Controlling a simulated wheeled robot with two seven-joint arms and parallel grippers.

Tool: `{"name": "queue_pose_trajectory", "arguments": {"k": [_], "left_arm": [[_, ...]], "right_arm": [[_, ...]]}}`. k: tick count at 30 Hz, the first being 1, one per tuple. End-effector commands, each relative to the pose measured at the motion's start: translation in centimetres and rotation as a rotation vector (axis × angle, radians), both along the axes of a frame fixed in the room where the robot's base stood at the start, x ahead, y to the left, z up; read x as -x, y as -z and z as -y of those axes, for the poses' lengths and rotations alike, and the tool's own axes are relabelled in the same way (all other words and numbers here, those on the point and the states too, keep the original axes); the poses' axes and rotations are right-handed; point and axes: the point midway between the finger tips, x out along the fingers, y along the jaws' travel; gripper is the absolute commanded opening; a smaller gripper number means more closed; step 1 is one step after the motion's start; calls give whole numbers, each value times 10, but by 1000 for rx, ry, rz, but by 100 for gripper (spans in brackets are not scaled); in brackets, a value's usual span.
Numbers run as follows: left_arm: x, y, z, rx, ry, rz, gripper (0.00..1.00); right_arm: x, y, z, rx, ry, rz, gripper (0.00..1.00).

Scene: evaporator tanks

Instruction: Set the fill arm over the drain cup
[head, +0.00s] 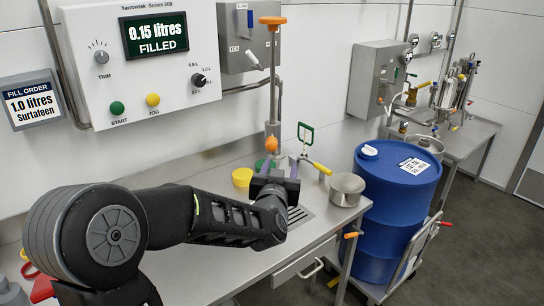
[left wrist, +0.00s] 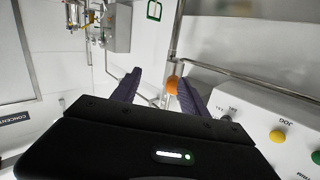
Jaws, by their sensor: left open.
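A vertical steel post with an orange top (head: 272,20) stands at the back of the steel bench. An orange knob (head: 271,144) sits low on it; I take this to be part of the fill arm. My left gripper (head: 278,168) is open, its two fingers pointing toward the knob. In the left wrist view the orange knob (left wrist: 172,85) shows between the fingertips (left wrist: 158,85), seemingly just beyond them; contact cannot be told. A steel cup (head: 347,189), possibly the drain cup, stands at the bench's right end. The gripper hides part of the post's foot. My right gripper is not in view.
A yellow-handled valve (head: 318,167) and a green loop handle (head: 305,134) are right of my gripper. A yellow cup (head: 242,177) is at left. A slotted grate (head: 298,214) lies in front. A blue drum (head: 390,215) stands right. The control panel (head: 140,65) is behind.

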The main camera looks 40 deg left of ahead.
Motion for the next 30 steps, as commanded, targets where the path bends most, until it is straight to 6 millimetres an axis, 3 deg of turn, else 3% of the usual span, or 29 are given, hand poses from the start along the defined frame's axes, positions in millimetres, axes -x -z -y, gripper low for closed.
{"name": "queue_pose_trajectory", "arguments": {"k": [1,4,16,30], "left_arm": [[5,-14,-13,-44,-37,20,52],[11,-27,-25,-98,-76,27,52],[9,-29,-27,-106,-79,24,52],[-43,-28,-60,-106,-79,23,52]], "right_arm": [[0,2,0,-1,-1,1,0],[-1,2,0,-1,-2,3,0],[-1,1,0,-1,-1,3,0],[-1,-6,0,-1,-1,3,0]]}}
